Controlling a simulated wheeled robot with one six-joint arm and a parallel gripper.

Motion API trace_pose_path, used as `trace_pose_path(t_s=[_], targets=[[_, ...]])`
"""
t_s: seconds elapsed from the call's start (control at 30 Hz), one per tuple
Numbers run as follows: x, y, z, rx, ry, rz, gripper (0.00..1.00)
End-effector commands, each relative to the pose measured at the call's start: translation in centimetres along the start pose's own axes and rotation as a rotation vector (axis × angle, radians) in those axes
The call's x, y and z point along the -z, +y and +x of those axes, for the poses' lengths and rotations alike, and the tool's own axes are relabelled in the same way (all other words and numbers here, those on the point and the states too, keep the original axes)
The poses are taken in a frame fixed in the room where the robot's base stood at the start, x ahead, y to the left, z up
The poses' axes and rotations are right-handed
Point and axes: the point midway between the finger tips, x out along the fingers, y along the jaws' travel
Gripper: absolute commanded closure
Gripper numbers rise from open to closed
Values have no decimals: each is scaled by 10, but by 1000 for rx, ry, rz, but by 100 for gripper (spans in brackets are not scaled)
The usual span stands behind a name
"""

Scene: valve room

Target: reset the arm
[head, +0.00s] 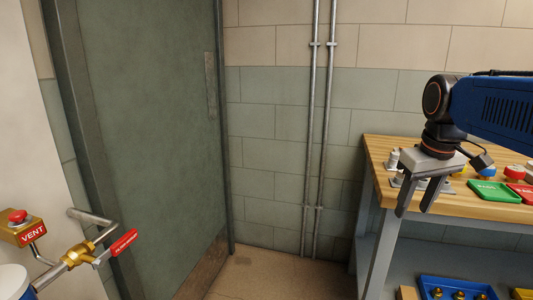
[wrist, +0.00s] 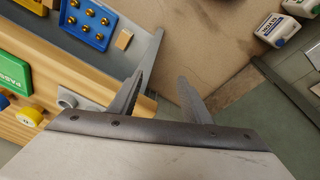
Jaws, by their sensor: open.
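My gripper (head: 419,197) hangs from my blue arm at the right of the head view, fingers pointing down. It is in front of the left end of the workbench. In the wrist view my gripper (wrist: 160,95) shows two grey fingers spread apart with nothing between them. Beyond them are the bench edge and the brown floor.
The wooden workbench (head: 388,151) carries a green tray (head: 494,190) and a red tray. A blue tray (head: 455,289) with brass parts is lower down. A brass valve (head: 77,255) with a red handle and a VENT box (head: 27,230) stand at left. A green door (head: 150,130) is behind.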

Motion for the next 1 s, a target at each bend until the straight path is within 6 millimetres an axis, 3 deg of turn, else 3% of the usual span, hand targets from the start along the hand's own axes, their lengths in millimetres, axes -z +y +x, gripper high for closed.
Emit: trace_pose_path(t_s=[0.03,0.3,0.53,0.73,1.0], targets=[[-16,-10,8,-1,16,10,56],[-88,-49,57,1,101,80,56],[-141,-73,102,13,165,133,56],[-162,-82,123,20,192,158,56],[-165,-83,125,21,195,162,56]])
